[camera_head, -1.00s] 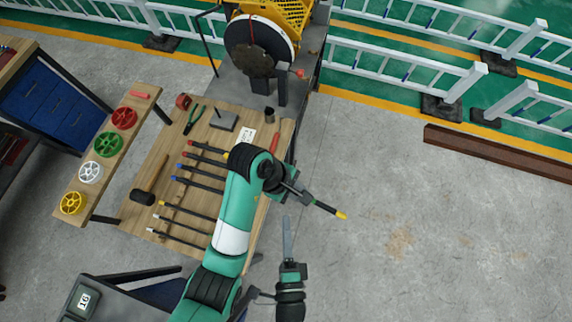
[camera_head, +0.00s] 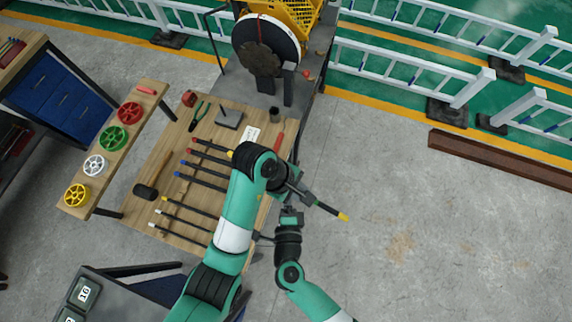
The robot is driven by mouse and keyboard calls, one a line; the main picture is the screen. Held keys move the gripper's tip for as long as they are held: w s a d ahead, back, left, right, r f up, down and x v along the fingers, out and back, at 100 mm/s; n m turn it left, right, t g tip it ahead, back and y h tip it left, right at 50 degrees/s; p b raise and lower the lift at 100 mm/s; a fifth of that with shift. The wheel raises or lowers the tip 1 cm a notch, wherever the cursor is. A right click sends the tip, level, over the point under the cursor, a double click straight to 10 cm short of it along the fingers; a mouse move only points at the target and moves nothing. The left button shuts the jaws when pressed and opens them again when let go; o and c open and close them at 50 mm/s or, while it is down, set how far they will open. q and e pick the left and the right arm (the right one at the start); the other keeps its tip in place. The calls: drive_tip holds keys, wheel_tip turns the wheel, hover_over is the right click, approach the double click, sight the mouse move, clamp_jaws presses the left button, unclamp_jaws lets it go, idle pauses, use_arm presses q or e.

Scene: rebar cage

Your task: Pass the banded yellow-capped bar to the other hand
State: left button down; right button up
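The yellow-capped bar (camera_head: 329,209) is dark, and its yellow end points down and right over the floor. My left gripper (camera_head: 304,195) is shut on it. A yellow tip (camera_head: 230,153) shows past the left arm, in line with the bar and probably its other end; the middle is hidden by my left arm. No band can be made out. My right gripper (camera_head: 291,214) is just below my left gripper, close to the bar. Its fingers are too small and overlapped to tell open from shut or whether they touch the bar.
A wooden table (camera_head: 150,215) carries several dark bars with red, blue, yellow and white ends, a mallet (camera_head: 146,190), green pliers (camera_head: 197,115) and a grey block (camera_head: 229,118). A side shelf (camera_head: 77,208) holds coloured spools. Open floor (camera_head: 430,260) lies right.

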clamp_jaws()
use_arm(q)
drive_tip(key=shift+w, duration=0.1)
use_arm(e)
drive_tip(key=shift+r, duration=0.1)
idle(1.1)
use_arm(q)
drive_tip(key=c, duration=0.7)
unclamp_jaws()
drive_tip(key=shift+c, duration=0.2)
